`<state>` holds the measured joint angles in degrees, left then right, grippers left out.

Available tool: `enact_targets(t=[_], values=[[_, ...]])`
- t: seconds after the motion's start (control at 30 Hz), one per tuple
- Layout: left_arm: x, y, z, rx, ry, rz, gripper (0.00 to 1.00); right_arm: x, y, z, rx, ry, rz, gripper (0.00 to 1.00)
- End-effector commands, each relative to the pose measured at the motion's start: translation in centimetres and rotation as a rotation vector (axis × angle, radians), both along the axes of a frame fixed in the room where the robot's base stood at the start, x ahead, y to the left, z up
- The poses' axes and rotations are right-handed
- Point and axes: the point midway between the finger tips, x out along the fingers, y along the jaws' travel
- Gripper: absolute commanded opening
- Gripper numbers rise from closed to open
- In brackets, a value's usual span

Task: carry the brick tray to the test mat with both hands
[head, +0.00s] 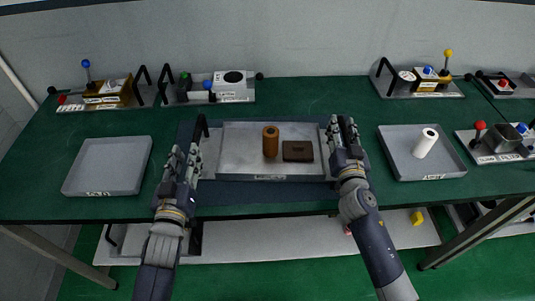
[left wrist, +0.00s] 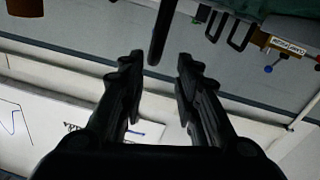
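The brick tray (head: 232,139) is a grey metal tray at the middle of the green bench. It holds a dark brown brick (head: 298,151) and an upright orange-brown cylinder (head: 270,141). The dark blue test mat (head: 250,198) shows around and under it; I cannot tell whether they touch. My left gripper (head: 183,153) is open at the tray's left side. In the left wrist view a black handle (left wrist: 163,30) lies just ahead of and between its fingertips (left wrist: 158,58), with gaps. My right gripper (head: 342,122) appears open at the tray's right side, its handle mostly hidden.
An empty grey tray (head: 107,166) lies at left. Another tray (head: 405,160) with a white cylinder (head: 425,143) lies at right. Devices with levers (head: 104,92) and (head: 425,82) line the back, and another (head: 500,139) stands at the right. A low shelf (head: 270,238) is below.

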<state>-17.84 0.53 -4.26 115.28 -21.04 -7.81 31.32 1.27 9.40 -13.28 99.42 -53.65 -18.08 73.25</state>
Motion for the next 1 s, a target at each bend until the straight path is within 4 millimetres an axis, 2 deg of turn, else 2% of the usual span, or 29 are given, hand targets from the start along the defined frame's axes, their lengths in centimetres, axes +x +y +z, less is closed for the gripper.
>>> enact_targets(t=[0.13,0.37,0.47,0.8,1.0], values=[[-1.4,0.1,-0.1,0.000,0.001,0.001,0.30,0.0,0.0,0.0,0.000,0.000,0.000,0.30],[-2.0,0.1,0.0,0.000,-0.001,0.001,0.30,-0.7,0.0,0.0,0.002,0.000,0.000,0.30],[-2.0,0.1,0.0,0.000,-0.001,0.001,0.30,-1.9,0.1,-0.1,0.003,0.001,0.001,0.30],[-2.0,0.1,0.0,0.000,0.000,0.000,0.30,-7.8,0.2,-0.2,0.004,0.003,0.000,0.30],[-2.0,0.1,0.0,0.000,0.000,0.000,0.30,-10.5,0.3,-0.1,0.003,0.002,-0.001,0.30]])
